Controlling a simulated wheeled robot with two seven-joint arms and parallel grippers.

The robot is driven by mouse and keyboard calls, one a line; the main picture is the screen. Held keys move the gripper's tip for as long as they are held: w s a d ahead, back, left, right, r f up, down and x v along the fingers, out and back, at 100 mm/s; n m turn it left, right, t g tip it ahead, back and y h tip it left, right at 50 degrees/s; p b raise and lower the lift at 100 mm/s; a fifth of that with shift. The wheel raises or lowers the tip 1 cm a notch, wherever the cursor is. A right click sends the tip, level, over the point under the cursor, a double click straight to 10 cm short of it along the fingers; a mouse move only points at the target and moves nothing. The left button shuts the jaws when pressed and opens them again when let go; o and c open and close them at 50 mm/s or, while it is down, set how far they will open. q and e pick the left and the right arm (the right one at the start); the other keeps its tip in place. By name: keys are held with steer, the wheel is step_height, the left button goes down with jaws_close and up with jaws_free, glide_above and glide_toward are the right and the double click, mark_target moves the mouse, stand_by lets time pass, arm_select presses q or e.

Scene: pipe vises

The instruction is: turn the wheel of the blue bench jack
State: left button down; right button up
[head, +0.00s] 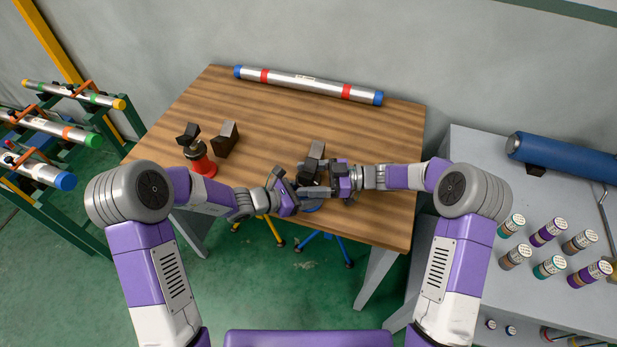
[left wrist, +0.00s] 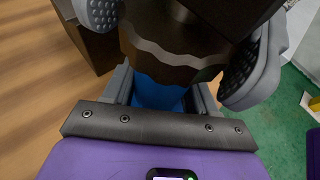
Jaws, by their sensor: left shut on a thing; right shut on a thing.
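The blue bench jack (head: 313,206) stands at the front edge of the wooden table, mostly hidden by my grippers, with its dark V-shaped head showing above. In the left wrist view its dark wheel (left wrist: 160,65) with a wavy rim sits between the finger pads, above the blue body (left wrist: 158,94). My left gripper (head: 288,192) is shut on the wheel from the left. My right gripper (head: 330,186) is shut at the jack from the right; which part it holds is hidden.
A red jack (head: 202,166) and a dark block (head: 226,139) stand on the table's left. A silver pipe (head: 307,84) with blue ends lies along the back. A green pipe rack (head: 113,147) is at left; a grey bench (head: 465,150) with several cans is at right. The table's right side is clear.

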steer(key=shift+w+n+g, duration=0.1)
steer(key=shift+n+g, duration=0.4)
steer(key=shift+g, duration=0.2)
steer(key=n+g, duration=0.1)
steer(key=g, duration=0.1)
steer(key=n+g+h, duration=0.1)
steer(key=n+g, duration=0.1)
steer(key=g, duration=0.1)
steer(key=shift+n+g+h, duration=1.5)
steer(key=shift+n+g, duration=0.3)
steer(key=shift+g, duration=0.5)
steer(key=shift+r, duration=0.1)
steer(key=o, duration=1)
steer(key=shift+c, duration=0.2)
step_height(320, 180, up, 10)
steer(key=shift+f, duration=0.1)
